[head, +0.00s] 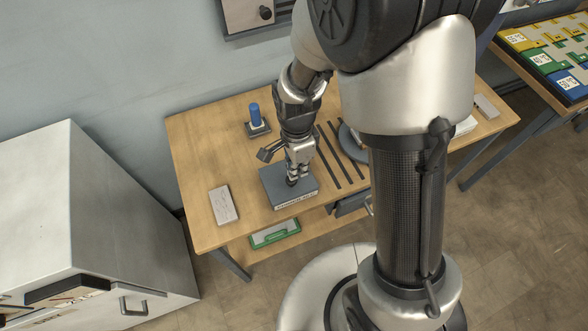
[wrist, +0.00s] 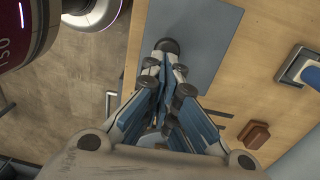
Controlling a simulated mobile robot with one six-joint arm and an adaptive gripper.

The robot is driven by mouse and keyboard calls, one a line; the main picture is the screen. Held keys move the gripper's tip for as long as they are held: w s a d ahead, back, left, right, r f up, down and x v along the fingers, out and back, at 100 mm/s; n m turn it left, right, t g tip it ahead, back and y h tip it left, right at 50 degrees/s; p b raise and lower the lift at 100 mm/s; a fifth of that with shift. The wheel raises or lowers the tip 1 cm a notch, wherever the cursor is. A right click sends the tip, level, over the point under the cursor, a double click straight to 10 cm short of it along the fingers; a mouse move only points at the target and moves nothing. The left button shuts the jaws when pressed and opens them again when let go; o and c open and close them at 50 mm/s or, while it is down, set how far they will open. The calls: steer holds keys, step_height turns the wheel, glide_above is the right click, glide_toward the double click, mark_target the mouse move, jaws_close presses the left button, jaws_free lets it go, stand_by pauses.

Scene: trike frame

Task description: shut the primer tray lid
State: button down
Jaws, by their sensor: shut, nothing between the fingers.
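The primer tray (head: 272,189) is a shallow grey-blue box with a pale label on its front edge, near the front of the wooden bench. Its lid shows as a flat grey-blue panel, also in the wrist view (wrist: 205,35), and looks level with the tray; I cannot tell if a small gap is left. My gripper (head: 291,181) points down over the lid, fingers together and empty. In the wrist view its fingertips (wrist: 165,62) meet beside a dark round knob-like part at the panel. Contact with the lid is hard to tell.
A pale block (head: 223,205) lies left of the tray. A blue cylinder (head: 254,112) stands on a dark base behind. Dark rods (head: 333,150) and a round grey disc lie to the right. A green-edged case (head: 274,234) sits on the lower shelf. A white cabinet (head: 90,220) stands left.

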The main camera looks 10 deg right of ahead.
step_height(320, 180, up, 12)
steer(key=p, duration=0.3)
steer(key=shift+p, duration=0.35)
steer(key=shift+a+r, duration=0.1)
steer(key=s+d+r+n+t, duration=0.2)
steer(key=s+d+r+n, duration=0.2)
steer(key=s+r+n, duration=0.3)
steer(key=s+d+r+n+t, duration=0.3)
steer(key=s+r+n, duration=0.4)
steer(key=r, duration=0.3)
steer(key=shift+s+d+n, duration=0.4)
steer(key=shift+d, duration=0.05)
